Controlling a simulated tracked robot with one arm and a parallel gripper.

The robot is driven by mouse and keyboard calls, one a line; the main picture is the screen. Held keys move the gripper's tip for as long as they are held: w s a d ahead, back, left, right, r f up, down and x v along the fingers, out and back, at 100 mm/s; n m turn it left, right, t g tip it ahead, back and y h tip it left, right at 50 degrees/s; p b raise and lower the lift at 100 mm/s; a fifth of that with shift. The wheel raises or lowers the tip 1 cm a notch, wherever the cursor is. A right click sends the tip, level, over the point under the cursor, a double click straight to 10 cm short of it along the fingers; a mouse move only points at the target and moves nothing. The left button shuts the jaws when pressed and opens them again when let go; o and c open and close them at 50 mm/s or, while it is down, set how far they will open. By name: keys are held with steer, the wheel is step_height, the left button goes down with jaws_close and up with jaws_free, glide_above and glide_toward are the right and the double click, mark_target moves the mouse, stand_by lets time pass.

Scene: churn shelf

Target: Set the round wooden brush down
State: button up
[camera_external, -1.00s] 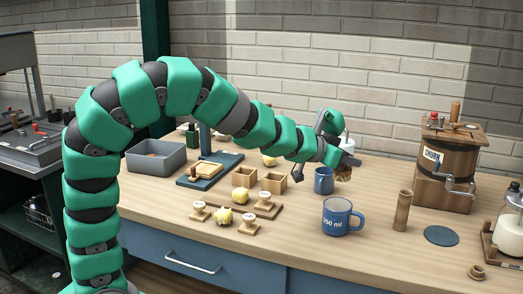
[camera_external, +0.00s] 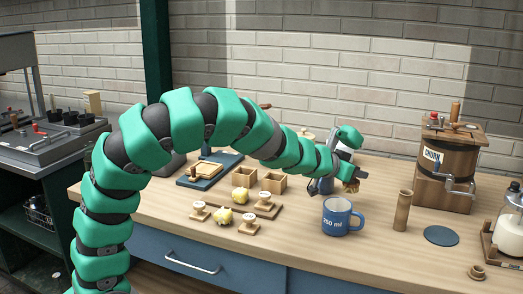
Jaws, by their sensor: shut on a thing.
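My gripper (camera_external: 357,176) is at the right end of the green arm, above the counter behind the large blue mug. It is shut on the round wooden brush (camera_external: 352,186), a small brown piece showing just below the jaws. Most of the brush is hidden, and I cannot tell whether it touches the counter. The large blue mug (camera_external: 337,216) marked 250 ml stands in front of and slightly left of the brush.
A wooden churn (camera_external: 446,178) with a crank stands at the back right. A wooden cylinder (camera_external: 403,211) and a dark blue disc (camera_external: 441,235) are right of the large mug. Small wooden boxes (camera_external: 272,183) and stamps stand left. Counter (camera_external: 378,200) between mug and cylinder is clear.

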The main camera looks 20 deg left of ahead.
steer(key=w+d, duration=0.1)
steer(key=w, duration=0.1)
steer(key=w+d, duration=0.2)
steer(key=w, duration=0.1)
steer(key=w+d, duration=0.2)
steer(key=shift+w+f+b, duration=0.2)
steer(key=shift+f+b, duration=1.25)
steer(key=shift+f, duration=0.7)
steer(key=shift+f, duration=0.15)
steer(key=o, duration=1)
steer(key=shift+s+r, duration=0.1)
steer(key=shift+r, duration=0.15)
steer(key=p+v, duration=0.2)
steer(key=v, duration=0.9)
steer(key=shift+s+a+p, duration=0.25)
steer(key=shift+p, duration=0.1)
